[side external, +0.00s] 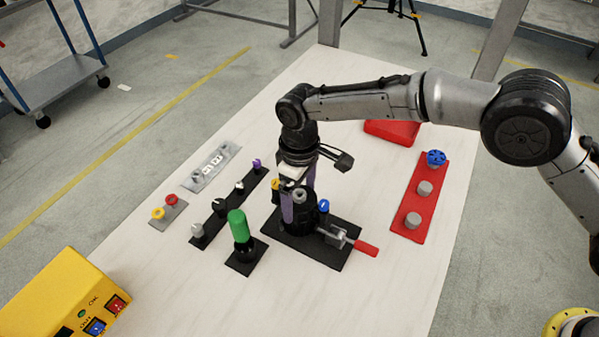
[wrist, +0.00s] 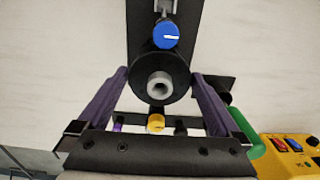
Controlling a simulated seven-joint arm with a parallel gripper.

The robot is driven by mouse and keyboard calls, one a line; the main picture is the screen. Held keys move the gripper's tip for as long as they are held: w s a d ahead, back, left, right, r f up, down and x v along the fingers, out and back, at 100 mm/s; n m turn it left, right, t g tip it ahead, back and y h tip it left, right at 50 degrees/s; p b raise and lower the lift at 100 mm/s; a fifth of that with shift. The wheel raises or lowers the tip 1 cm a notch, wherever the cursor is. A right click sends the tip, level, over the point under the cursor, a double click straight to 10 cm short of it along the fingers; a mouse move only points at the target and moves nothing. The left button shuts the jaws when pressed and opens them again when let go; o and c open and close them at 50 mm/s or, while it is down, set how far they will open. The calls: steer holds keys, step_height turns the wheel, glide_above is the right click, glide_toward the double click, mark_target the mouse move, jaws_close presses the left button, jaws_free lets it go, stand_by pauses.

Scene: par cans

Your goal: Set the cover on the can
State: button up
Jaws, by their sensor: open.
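A round black can-like body (side external: 304,216) stands upright on a black base plate (side external: 339,258) in the middle of the table. Its black round top shows in the wrist view (wrist: 141,72), with a grey ring-shaped knob (wrist: 159,84) at the centre. I cannot tell whether this top is a separate cover. My gripper (side external: 298,205) is open and points down over the body, its purple fingers on either side of it. In the wrist view the fingers (wrist: 160,77) flank the top; whether they touch it is unclear.
A blue knob (side external: 323,206) and a red-handled clamp (side external: 366,248) are beside the body. A green-topped cylinder (side external: 239,225) stands at front left. A black strip of knobs (side external: 219,212) lies left, a red strip (side external: 432,192) right, a yellow box (side external: 68,290) at the front left corner.

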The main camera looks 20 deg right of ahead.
step_height(320, 180, up, 13)
stand_by(0.3)
stand_by(0.4)
